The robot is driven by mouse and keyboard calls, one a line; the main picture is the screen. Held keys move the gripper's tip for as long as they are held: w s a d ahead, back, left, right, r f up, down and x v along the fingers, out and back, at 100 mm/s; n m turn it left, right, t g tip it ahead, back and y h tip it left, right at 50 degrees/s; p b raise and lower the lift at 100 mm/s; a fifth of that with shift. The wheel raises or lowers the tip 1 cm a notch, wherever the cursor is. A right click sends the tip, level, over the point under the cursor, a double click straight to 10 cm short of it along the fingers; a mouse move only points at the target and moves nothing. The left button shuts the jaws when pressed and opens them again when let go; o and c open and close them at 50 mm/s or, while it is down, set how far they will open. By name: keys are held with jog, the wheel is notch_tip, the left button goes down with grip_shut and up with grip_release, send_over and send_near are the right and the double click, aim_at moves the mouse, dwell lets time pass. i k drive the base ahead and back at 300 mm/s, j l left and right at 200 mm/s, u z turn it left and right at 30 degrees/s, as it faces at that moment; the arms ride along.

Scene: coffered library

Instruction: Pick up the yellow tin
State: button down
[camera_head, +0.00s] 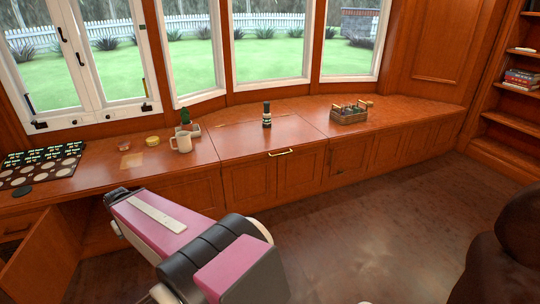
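The yellow tin (152,141) is a small, low, round thing on the wooden counter, left of centre. It stands behind and left of a cream mug (181,143), apart from it. My pink and black arm reaches from the bottom of the picture towards the left cabinets, in front of and below the tin. My gripper does not show clearly; the arm's own links hide it, and I cannot see its fingers. Nothing shows touching the tin.
A potted cactus (186,120) stands behind the mug, and a flat tan square (131,160) lies in front of the tin. A dark bottle (266,115), a bottle crate (349,115) and a tray of discs (40,165) share the counter. A cabinet door (42,262) hangs open at lower left.

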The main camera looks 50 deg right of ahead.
aim_at(151, 141)
jog(key=k+l+z, duration=0.15)
jog(key=z, duration=0.3)
jog(key=k+l+z, duration=0.1)
jog(key=l+z, duration=0.2)
jog(key=z, duration=0.2)
jog(key=k+l+z, duration=0.1)
jog(key=l+z, duration=0.2)
jog(key=z, duration=0.15)
jog(key=i+j, duration=0.1)
jog(key=j, duration=0.35)
jog(key=i+j, duration=0.1)
jog(key=j, duration=0.35)
jog(key=i+j, duration=0.1)
jog(key=j, duration=0.4)
jog(key=i+j, duration=0.1)
jog(key=j, duration=0.35)
jog(key=i+j, duration=0.15)
jog(key=i, duration=0.25)
jog(key=i+j, duration=0.2)
jog(key=i, duration=0.2)
